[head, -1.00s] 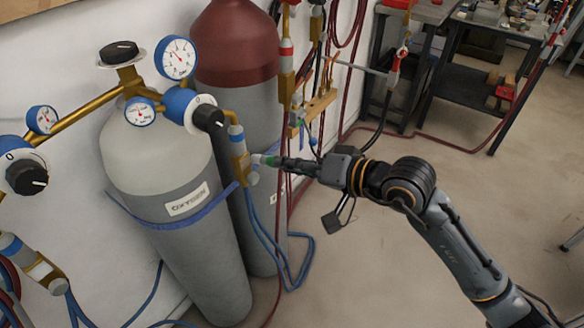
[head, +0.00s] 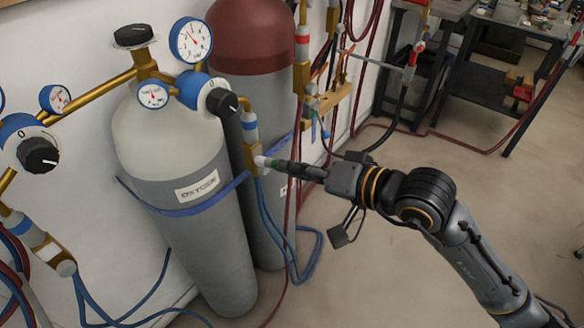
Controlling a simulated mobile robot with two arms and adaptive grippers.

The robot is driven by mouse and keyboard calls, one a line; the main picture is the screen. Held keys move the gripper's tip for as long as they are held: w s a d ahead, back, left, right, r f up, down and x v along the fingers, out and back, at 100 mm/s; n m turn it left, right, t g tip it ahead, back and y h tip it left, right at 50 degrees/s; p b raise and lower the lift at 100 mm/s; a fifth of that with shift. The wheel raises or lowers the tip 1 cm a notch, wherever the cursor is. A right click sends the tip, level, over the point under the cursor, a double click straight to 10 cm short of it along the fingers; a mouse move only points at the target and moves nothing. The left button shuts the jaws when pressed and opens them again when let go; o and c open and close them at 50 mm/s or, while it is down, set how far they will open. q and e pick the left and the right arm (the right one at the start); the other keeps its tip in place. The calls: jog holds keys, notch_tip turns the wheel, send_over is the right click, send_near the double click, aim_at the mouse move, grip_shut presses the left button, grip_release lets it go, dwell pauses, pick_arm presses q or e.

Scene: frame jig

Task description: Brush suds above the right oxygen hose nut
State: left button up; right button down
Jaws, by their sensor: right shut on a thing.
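The right oxygen hose nut is on the brass fitting (head: 251,156) below a blue-and-white flashback body (head: 250,127), in front of the grey oxygen cylinder (head: 175,150). My right gripper (head: 290,167) is shut on a small brush (head: 271,163) with a green band and a pale tip. The brush points left and its tip overlaps the lower right side of the brass fitting. Whether it touches is unclear. No suds can be made out. My left gripper is out of view.
Blue hoses (head: 266,215) hang below the fitting. A maroon-topped cylinder (head: 243,35) stands behind, with red hoses and brass fittings (head: 302,80) beside it. A second blue regulator (head: 25,140) is at left. Open floor (head: 400,260) lies to the right.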

jog(key=shift+s+d+f+b, duration=0.2)
jog(key=shift+s+d+b, duration=0.65)
jog(key=shift+d, duration=0.3)
jog(key=shift+s+d, duration=0.2)
jog(key=shift+d, duration=0.15)
jog(key=shift+s+d+b, duration=0.15)
jog(key=shift+d+b, duration=0.1)
jog(key=shift+b, duration=0.2)
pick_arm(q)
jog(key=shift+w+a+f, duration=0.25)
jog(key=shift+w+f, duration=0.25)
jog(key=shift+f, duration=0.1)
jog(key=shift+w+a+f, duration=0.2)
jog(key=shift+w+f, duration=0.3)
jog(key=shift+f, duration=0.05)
pick_arm(e)
jog(key=shift+s+d+r, duration=0.1)
jog(key=shift+s+r, duration=0.05)
jog(key=shift+r, duration=0.05)
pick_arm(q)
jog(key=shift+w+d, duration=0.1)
pick_arm(e)
jog(key=shift+d, duration=0.1)
